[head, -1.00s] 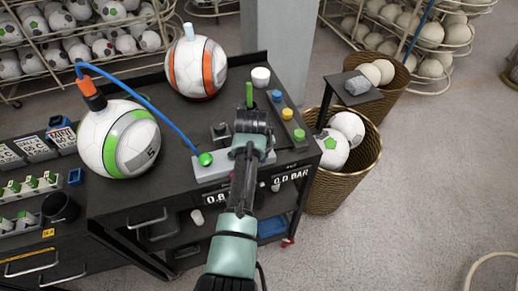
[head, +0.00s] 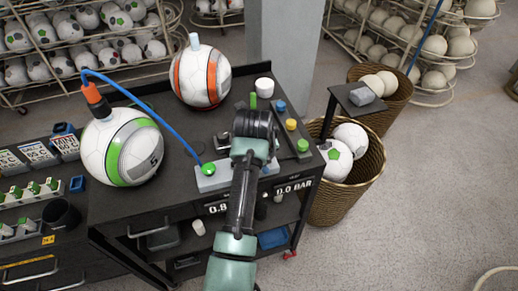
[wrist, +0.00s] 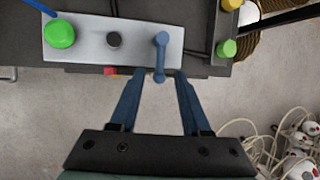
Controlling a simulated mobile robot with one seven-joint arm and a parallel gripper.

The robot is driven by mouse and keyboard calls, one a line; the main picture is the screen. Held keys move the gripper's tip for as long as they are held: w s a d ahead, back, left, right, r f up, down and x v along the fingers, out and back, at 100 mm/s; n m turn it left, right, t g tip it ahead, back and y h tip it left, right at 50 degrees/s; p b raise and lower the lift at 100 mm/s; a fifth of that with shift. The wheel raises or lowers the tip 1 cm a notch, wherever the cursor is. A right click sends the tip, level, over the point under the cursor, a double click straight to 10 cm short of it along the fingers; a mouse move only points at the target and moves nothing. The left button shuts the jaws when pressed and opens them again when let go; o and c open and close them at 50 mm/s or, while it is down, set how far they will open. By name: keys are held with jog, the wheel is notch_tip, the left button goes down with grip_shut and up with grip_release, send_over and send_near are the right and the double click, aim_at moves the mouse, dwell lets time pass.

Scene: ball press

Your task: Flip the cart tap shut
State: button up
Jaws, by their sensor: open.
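The cart tap is a blue lever (wrist: 161,57) on a pale grey block (wrist: 88,38), seen in the wrist view. The lever points down the picture, its round pivot on the block and its near end past the block's edge. My gripper (wrist: 161,76) is open and empty, its two blue fingers apart at the block's near edge. The lever's near end shows between the fingertips; I cannot tell whether either touches it. In the head view my wrist and arm cover most of the tap, while the block (head: 208,182) shows at left.
The block carries a green button (wrist: 60,34) and a dark knob (wrist: 114,40). On the cart (head: 180,150) stand a green-banded ball (head: 122,147) with a blue hose and an orange-banded ball (head: 201,76). A basket (head: 345,190) of balls stands close at right.

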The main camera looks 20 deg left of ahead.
jog(key=b+v, duration=0.1)
jog(key=v, duration=0.7)
jog(key=shift+b, duration=0.35)
